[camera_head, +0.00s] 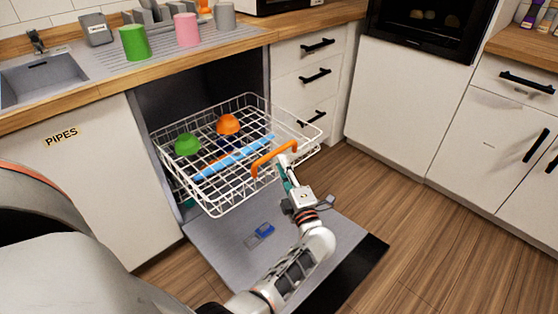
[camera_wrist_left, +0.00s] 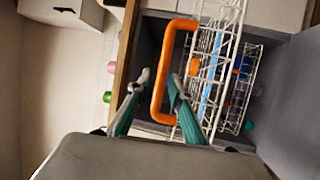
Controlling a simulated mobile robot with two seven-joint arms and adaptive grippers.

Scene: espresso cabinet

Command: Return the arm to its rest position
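My left gripper (camera_head: 287,168) is at the front of the pulled-out white wire dishwasher rack (camera_head: 216,211), close to its orange handle (camera_head: 272,155). In the left wrist view the two teal-and-grey fingers (camera_wrist_left: 160,79) are spread apart. The long bar of the orange handle (camera_wrist_left: 157,90) shows in the gap between the fingertips. I cannot tell whether the tips reach around the bar or stop short of it. No contact is clear. My left arm stretches forward over the open dishwasher door (camera_head: 215,245). My right gripper is not in view.
A green bowl (camera_head: 187,144), an orange bowl (camera_head: 228,124) and a long blue item (camera_head: 235,157) lie in the rack. White drawers (camera_head: 300,60) stand right of the dishwasher. Green (camera_head: 134,42) and pink (camera_head: 186,30) cups stand on the counter. The wooden floor (camera_head: 400,225) at right is clear.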

